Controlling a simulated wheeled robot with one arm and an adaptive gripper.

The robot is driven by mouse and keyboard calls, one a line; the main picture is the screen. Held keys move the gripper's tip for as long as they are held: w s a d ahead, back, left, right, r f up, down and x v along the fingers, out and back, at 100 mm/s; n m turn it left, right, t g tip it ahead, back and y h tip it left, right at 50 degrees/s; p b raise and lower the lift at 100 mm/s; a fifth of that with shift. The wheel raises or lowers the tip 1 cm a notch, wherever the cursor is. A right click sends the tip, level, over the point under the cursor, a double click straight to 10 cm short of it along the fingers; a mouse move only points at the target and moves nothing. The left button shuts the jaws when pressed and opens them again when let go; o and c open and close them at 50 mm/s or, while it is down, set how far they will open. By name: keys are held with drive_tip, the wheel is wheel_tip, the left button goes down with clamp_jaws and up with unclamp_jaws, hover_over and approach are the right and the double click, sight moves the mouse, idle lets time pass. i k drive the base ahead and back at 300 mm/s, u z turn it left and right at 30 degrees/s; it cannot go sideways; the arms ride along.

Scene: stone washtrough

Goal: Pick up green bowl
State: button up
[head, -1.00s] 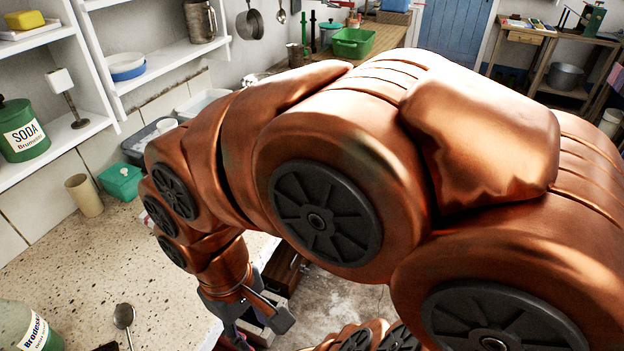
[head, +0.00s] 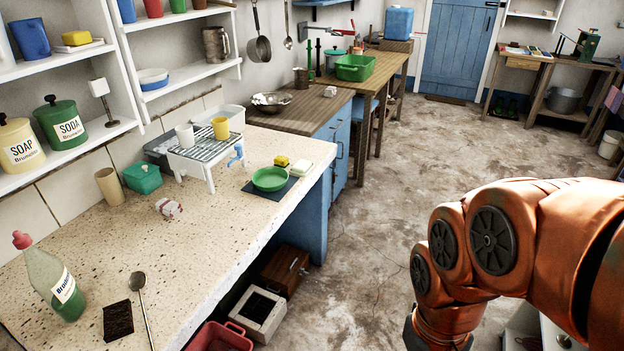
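The green bowl (head: 270,179) is shallow and round. It sits upright on a dark flat mat (head: 291,186) near the right end of the speckled stone counter, and nothing visible covers it. My arm comes in at the lower right, over the floor. Only a grey edge of my gripper (head: 410,336) shows at the bottom of the view; its fingers are cut off. It is well to the right of the bowl and apart from it.
A yellow sponge (head: 282,161) and a pale block (head: 301,168) lie just behind the bowl. A wire rack (head: 207,147) with two cups stands to its left. A bottle (head: 52,280) and ladle (head: 140,285) are at front left. Floor right of the counter is open.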

sight(270, 178)
drive_tip(key=u, duration=0.4)
drive_tip(key=i, duration=1.25)
drive_tip(key=u, duration=2.95)
drive_tip(key=k, duration=1.2)
drive_tip(key=z, duration=1.2)
